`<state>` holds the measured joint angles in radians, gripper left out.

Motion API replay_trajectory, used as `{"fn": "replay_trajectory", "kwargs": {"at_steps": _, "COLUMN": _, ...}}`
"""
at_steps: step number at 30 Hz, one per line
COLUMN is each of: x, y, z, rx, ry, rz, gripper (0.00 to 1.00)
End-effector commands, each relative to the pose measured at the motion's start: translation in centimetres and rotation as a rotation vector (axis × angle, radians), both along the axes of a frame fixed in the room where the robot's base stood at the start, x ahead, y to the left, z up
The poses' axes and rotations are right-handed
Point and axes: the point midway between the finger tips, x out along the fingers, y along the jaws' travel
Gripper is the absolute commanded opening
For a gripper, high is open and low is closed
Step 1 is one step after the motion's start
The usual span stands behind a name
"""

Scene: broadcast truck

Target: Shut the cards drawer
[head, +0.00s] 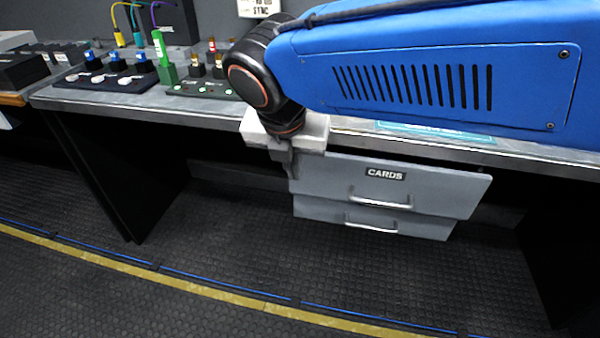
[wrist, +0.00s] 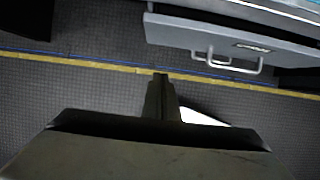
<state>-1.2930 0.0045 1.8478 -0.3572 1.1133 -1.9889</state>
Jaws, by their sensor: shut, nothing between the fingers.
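The cards drawer (head: 430,191) is a grey drawer front with a black CARDS label and a silver bar handle (head: 381,202), under the worktop. It stands out past the worktop edge, partly open. In the wrist view the drawer front (wrist: 190,38) is at the upper right with its handle (wrist: 234,64) below it. My gripper (head: 289,165) is shut and empty, at the drawer's left end in the head view. In the wrist view the shut fingers (wrist: 160,80) point at the floor, left of the handle and apart from it. Whether the gripper touches the drawer is unclear.
A second grey drawer (head: 330,211) with a handle sits below. The worktop (head: 150,107) carries panels with switches and a green plug (head: 163,62) at the left. Dark desk supports stand at both sides. The floor (head: 250,245) in front is clear.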

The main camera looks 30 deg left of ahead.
Motion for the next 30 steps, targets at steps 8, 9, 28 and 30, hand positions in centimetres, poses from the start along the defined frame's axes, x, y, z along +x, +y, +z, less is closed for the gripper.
{"fn": "replay_trajectory", "kwargs": {"at_steps": 8, "x": 1.1, "y": 0.3, "z": -2.8, "rx": 0.000, "ry": -0.004, "rz": -0.002, "gripper": 0.00}}
{"fn": "replay_trajectory", "kwargs": {"at_steps": 9, "x": 1.3, "y": 0.3, "z": -3.5, "rx": -0.001, "ry": -0.005, "rz": -0.002, "gripper": 0.00}}
{"fn": "replay_trajectory", "kwargs": {"at_steps": 28, "x": 6.7, "y": 1.9, "z": -9.2, "rx": 0.003, "ry": -0.004, "rz": -0.002, "gripper": 0.00}}
{"fn": "replay_trajectory", "kwargs": {"at_steps": 30, "x": 7.1, "y": 2.0, "z": -9.3, "rx": 0.002, "ry": -0.005, "rz": -0.001, "gripper": 0.00}}
